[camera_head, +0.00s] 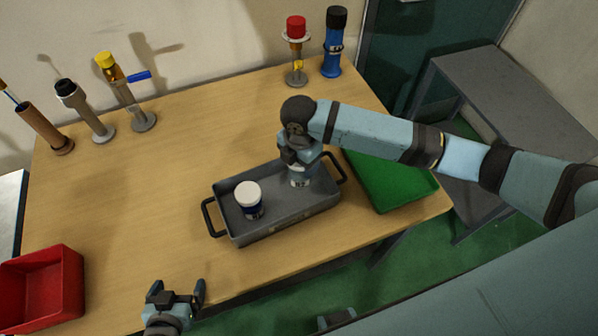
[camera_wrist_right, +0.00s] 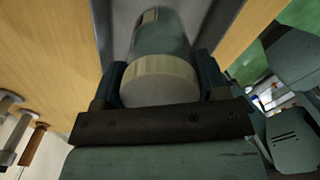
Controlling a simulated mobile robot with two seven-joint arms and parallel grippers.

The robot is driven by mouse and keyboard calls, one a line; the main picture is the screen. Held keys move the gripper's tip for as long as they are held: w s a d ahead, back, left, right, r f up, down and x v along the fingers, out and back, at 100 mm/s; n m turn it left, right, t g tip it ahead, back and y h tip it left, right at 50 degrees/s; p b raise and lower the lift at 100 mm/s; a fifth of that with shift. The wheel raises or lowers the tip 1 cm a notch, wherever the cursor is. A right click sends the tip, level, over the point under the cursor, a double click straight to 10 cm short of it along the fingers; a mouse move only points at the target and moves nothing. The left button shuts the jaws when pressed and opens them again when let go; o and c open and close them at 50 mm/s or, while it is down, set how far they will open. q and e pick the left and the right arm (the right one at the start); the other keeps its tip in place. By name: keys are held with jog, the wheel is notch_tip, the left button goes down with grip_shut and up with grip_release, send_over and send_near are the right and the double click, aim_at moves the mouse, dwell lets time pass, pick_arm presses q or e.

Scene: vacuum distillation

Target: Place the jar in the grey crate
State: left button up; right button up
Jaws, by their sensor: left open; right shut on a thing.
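The grey crate (camera_head: 275,228) is a shallow tray with dark handles at both ends, in the middle of the table in the head view. A jar with a white lid and dark blue body (camera_head: 248,198) stands upright in its left half. My right gripper (camera_head: 299,163) is shut on a second jar (camera_head: 300,181), inside the crate's right half. In the right wrist view this held jar's pale lid (camera_wrist_right: 160,80) is between the fingers; I cannot tell whether its base touches the crate floor. My left gripper (camera_head: 178,293) is open and empty near the table's front edge.
A green tray (camera_head: 390,182) lies close to the crate's right. A red bin (camera_head: 42,285) is at the front left. Several stands with tools and a blue bottle (camera_head: 333,45) line the back. The table (camera_head: 130,200) left of the crate is clear.

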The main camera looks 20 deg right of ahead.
aim_at(300, 175)
jog(key=shift+f, duration=2.95)
jog(key=o, duration=1.1)
jog(key=shift+f, duration=0.2)
jog(key=shift+c, duration=0.2)
jog(key=shift+r, duration=0.1)
notch_tip(300, 175, up, 12)
jog(key=shift+r, duration=0.1)
